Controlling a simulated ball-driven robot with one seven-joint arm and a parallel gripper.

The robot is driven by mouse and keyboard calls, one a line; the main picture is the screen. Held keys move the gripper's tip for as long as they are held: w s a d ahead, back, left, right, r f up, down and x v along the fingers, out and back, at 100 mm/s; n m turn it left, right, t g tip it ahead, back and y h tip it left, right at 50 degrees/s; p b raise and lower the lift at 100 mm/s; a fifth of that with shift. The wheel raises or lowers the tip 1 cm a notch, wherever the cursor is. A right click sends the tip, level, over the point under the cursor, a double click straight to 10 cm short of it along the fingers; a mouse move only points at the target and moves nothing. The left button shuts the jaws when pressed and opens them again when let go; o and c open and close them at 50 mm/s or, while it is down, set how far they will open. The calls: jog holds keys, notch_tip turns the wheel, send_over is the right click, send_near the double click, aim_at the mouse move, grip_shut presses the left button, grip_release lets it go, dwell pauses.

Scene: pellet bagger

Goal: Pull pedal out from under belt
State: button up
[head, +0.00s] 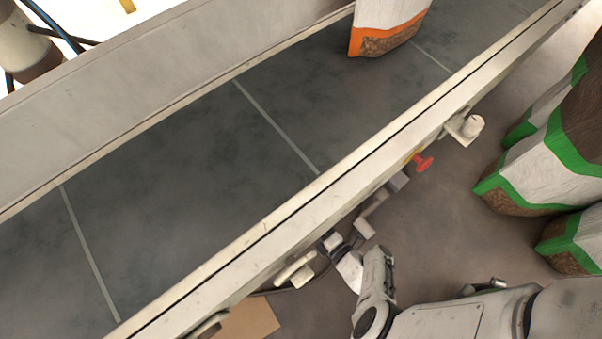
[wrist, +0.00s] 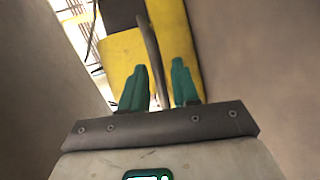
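In the wrist view, a yellow and black object (wrist: 122,55), which looks like the pedal, lies just ahead of my gripper (wrist: 159,65). Yellow shows on both sides of a narrow grey-brown strip (wrist: 153,50). The strip runs between my two green fingers. The fingers are apart, with a small gap on each side of the strip, so they do not appear closed on it. In the head view, my arm reaches down at the near edge of the conveyor belt (head: 180,150). The fingers and the pedal cannot be made out there.
The belt's pale side rail (head: 240,262) runs diagonally beside my arm. A red knob (head: 424,163) and a white roller fitting (head: 472,126) stick out from it. Green-and-white sacks (head: 540,170) stand at right. An orange-banded sack (head: 385,25) rests on the belt. Cardboard (head: 250,318) lies below.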

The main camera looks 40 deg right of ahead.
jog(key=shift+w, duration=0.55)
grip_shut()
